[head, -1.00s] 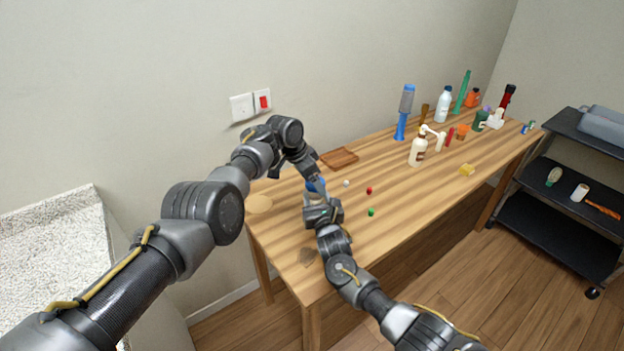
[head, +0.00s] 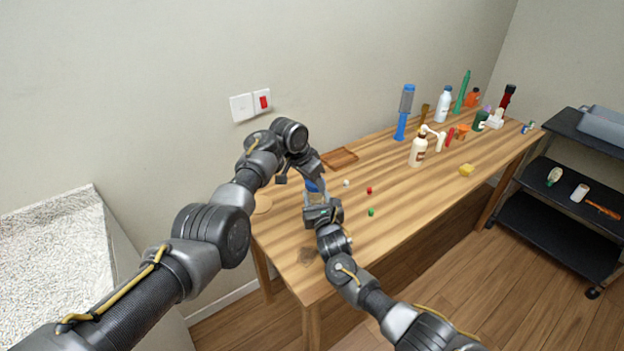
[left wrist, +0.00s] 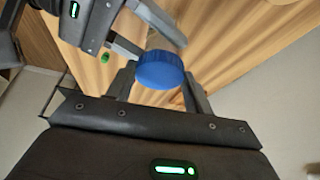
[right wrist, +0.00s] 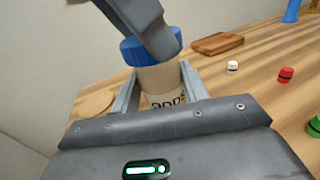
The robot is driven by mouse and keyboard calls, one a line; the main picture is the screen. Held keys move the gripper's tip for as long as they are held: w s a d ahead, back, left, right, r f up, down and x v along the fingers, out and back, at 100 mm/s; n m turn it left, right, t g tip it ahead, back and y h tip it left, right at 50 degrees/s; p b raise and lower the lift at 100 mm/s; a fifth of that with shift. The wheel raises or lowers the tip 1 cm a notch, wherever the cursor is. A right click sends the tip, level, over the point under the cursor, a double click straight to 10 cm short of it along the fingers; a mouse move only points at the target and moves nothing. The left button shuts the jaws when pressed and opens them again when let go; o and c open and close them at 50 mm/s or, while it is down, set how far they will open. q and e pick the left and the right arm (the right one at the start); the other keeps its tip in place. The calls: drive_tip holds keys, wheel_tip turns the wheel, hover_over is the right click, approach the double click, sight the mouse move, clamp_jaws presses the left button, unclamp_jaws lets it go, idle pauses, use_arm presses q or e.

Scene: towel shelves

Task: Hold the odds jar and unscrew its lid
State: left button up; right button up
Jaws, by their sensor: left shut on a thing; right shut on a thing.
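The odds jar (right wrist: 162,82) is a pale container with dark lettering, upright on the table in the right wrist view. Its blue lid (right wrist: 136,50) sits on top of it. My right gripper (right wrist: 158,80) is shut around the jar's body. My left gripper (left wrist: 160,80) is shut on the blue lid from above, with a finger on each side; the lid also shows in the left wrist view (left wrist: 160,70). Whether the lid is loose on the jar I cannot tell.
A wooden tray (head: 341,157) lies behind the jar. Bottles, including a cream pump bottle (head: 417,152), stand farther right.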

use_arm(q)
drive_tip(key=shift+a+n, duration=0.1)
drive_tip(key=shift+n, duration=0.2)
drive_tip(key=n+t+y, duration=0.1)
drive_tip(key=n, duration=0.2)
idle(0.3)
drive_tip(key=shift+s+d+n+y, duration=0.1)
drive_tip(key=shift+d+n+y, duration=0.15)
drive_tip(key=shift+n+y, duration=0.75)
drive_tip(key=shift+n+h, duration=0.4)
drive_tip(key=shift+n, duration=0.1)
drive_tip(key=shift+n+t, duration=0.3)
drive_tip(key=shift+n, duration=0.3)
drive_tip(key=shift+d+n+y, duration=0.15)
drive_tip(key=shift+n+y, duration=0.45)
drive_tip(key=shift+n, duration=0.2)
